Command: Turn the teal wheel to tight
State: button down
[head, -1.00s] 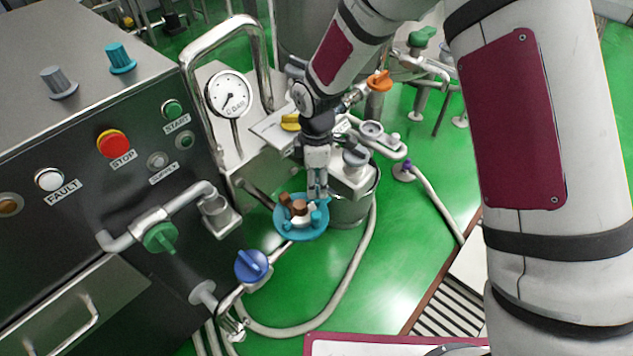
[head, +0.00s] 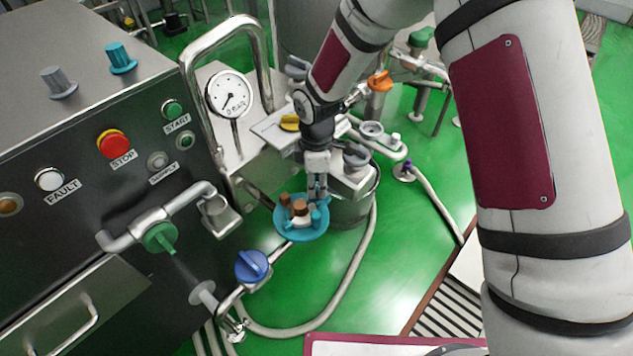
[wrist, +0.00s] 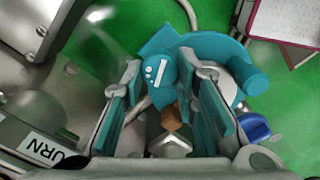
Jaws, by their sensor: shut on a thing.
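The teal wheel (head: 287,229) sits low beside the machine in the head view, with brown and white parts at its middle. In the wrist view its teal rim (wrist: 190,42) curves beyond the fingers, with rounded teal knobs on it. My gripper (head: 317,192) reaches down onto the far side of the wheel. In the wrist view my gripper (wrist: 168,76) has its two fingers on either side of a teal knob (wrist: 160,74) with white marks, and it is shut on the wheel there. The exact contact is partly hidden by the fingers. I cannot read a tight mark.
A blue valve knob (head: 251,266) is close to the wheel, front left. A green valve (head: 160,237) and the control panel stand at the left. A pressure gauge (head: 228,92) and a bent metal rail stand behind.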

jog(key=m, duration=0.6)
jog(key=shift+w+m+b, duration=0.15)
jog(key=shift+m+b, duration=0.15)
jog(key=m, duration=0.5)
jog(key=shift+d, duration=0.1)
jog(key=m+p, duration=0.1)
jog(key=m, duration=0.5)
jog(key=shift+m, duration=0.4)
jog(key=m+p, duration=0.1)
jog(key=m, duration=0.4)
jog(key=shift+d+p, duration=0.15)
jog(key=shift+p, duration=0.25)
jog(key=shift+m, duration=0.3)
jog(key=c, duration=1.3)
grip_release()
